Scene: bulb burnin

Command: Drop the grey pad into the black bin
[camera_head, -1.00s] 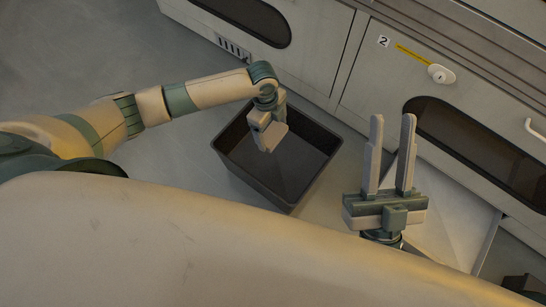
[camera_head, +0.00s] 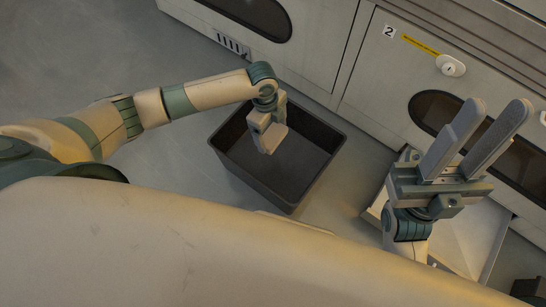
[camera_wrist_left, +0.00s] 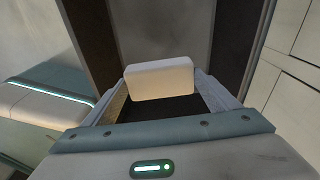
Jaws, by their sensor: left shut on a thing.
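The black bin (camera_head: 318,178) stands open on the floor in front of the cabinets. My left gripper (camera_head: 268,138) points down over the bin's opening. In the left wrist view it is shut on the grey pad (camera_wrist_left: 160,79), a pale block with rounded corners held between the fingers. The dark inside of the bin shows beyond the pad. In the head view the gripper's own parts make the pad hard to pick out. My right gripper (camera_head: 495,108) is at the right, raised, with its two fingers apart and nothing between them.
Pale cabinets (camera_head: 350,60) with dark windows run along the back; one carries a number 2 label (camera_head: 389,31) and a white latch (camera_head: 450,65). A light panel or tray (camera_head: 470,240) lies below my right gripper. Grey floor (camera_head: 90,50) at the left is clear.

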